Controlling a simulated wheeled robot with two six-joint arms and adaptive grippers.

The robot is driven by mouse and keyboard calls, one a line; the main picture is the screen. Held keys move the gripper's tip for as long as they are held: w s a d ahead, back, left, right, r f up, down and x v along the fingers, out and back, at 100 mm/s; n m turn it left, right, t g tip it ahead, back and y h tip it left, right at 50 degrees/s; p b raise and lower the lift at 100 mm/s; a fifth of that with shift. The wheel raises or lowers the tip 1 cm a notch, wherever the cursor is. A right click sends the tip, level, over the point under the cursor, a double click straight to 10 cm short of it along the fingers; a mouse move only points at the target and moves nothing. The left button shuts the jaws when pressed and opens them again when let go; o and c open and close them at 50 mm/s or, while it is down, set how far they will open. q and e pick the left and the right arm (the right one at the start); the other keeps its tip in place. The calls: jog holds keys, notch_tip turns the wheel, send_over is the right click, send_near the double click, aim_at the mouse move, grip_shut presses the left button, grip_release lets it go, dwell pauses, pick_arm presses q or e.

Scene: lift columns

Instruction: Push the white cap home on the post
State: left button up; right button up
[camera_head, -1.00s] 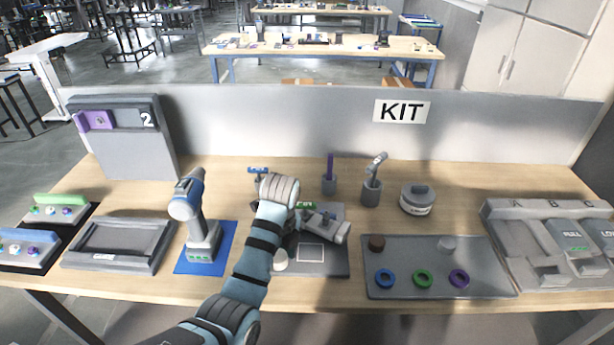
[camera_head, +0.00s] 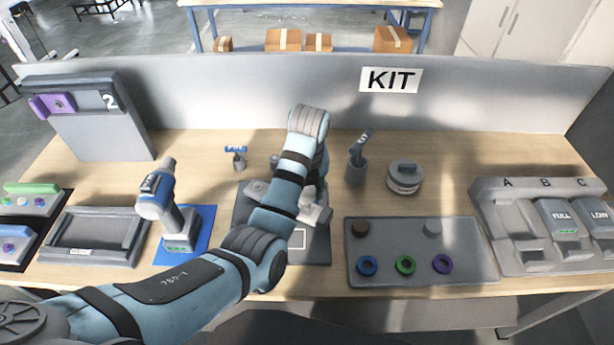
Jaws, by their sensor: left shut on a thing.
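My left arm reaches in from the lower left, across the dark grey mat (camera_head: 318,255). My left gripper (camera_head: 314,212) points down over the mat, partly hidden by my own forearm. It is shut on a small pale piece that looks like the white cap (camera_head: 308,213); its outline is hard to separate from the fingers. The post is not clearly visible, so I cannot tell whether cap and post touch. A white outlined square (camera_head: 297,238) shows on the mat beside my forearm. My right gripper is not in view.
A drill (camera_head: 166,210) stands on a blue mat to the left, near a grey tray (camera_head: 92,262). To the right is a grey tray (camera_head: 425,283) with coloured rings. A round container (camera_head: 404,178) and a holder (camera_head: 356,170) stand behind. A KIT panel (camera_head: 390,80) closes the back.

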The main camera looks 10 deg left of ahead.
pick_arm(q)
jog(key=shift+w+f, duration=0.2)
jog(key=shift+f, duration=0.35)
jog(key=shift+w+f, duration=0.15)
jog(key=shift+f, duration=0.35)
jog(key=shift+w+a+f, duration=0.1)
jog(key=shift+w+f, duration=0.25)
jog(key=shift+w, duration=0.2)
jog(key=shift+w+a+f, duration=0.1)
jog(key=shift+w+f, duration=0.25)
jog(key=shift+w, duration=0.2)
jog(key=shift+s+r, duration=0.1)
jog(key=shift+s, duration=0.1)
jog(key=shift+s+d+r, duration=0.1)
jog(key=shift+s, duration=0.6)
jog(key=shift+w+f, duration=0.15)
jog(key=shift+f, duration=0.15)
jog(key=shift+w+f, duration=0.2)
jog(key=shift+f, duration=0.15)
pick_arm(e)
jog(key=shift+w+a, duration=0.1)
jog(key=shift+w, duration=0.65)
pick_arm(q)
jog(key=shift+f, duration=0.5)
